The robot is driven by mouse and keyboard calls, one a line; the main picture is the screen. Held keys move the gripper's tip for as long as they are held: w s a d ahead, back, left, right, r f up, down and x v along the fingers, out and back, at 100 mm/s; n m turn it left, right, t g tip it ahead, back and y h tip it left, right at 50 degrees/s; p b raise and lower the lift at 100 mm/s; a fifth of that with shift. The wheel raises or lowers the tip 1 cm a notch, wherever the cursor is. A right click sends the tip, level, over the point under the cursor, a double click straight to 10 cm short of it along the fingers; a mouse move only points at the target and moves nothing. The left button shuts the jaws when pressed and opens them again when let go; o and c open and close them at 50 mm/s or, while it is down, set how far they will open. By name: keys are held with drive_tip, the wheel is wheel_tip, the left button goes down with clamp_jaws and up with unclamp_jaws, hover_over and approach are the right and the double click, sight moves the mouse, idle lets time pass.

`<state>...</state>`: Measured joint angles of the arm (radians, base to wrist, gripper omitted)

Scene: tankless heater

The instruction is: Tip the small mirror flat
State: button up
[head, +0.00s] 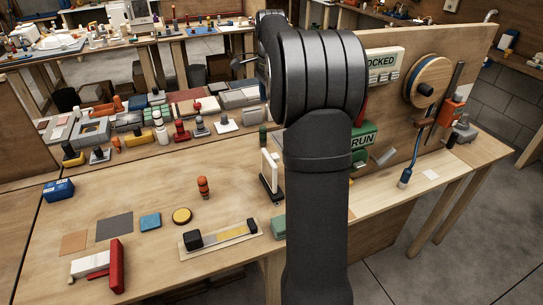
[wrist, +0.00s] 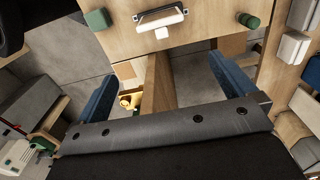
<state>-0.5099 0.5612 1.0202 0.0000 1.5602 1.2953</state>
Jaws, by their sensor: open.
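The small mirror (head: 270,174) appears to be the pale upright panel on a dark base near the table's front edge, just left of my arm in the head view. In the wrist view the mirror (wrist: 161,18) shows from above at the top middle, as a dark-edged bar with a pale strip. My gripper (wrist: 162,70) is open, its two blue fingers wide apart with nothing between them. The mirror lies beyond the fingertips, apart from them. In the head view my arm hides the gripper.
A green block (wrist: 98,19) and a green cylinder (wrist: 250,20) flank the mirror. An orange-and-black figure (head: 203,187) and a long tray with a black block (head: 193,239) stand to its left. An upright board with a wheel (head: 427,82) stands at right. Bare tabletop (head: 120,185) lies left.

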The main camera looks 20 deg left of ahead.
drive_tip(key=shift+w+d+f, duration=0.65)
drive_tip(key=shift+f, duration=0.1)
drive_tip(key=c, duration=0.9)
drive_tip(key=shift+a+f, duration=0.1)
drive_tip(key=shift+f, duration=0.05)
drive_tip(key=shift+c, duration=1.1)
wheel_tip(320, 180, down, 17)
drive_tip(key=shift+c, duration=0.2)
clamp_jaws()
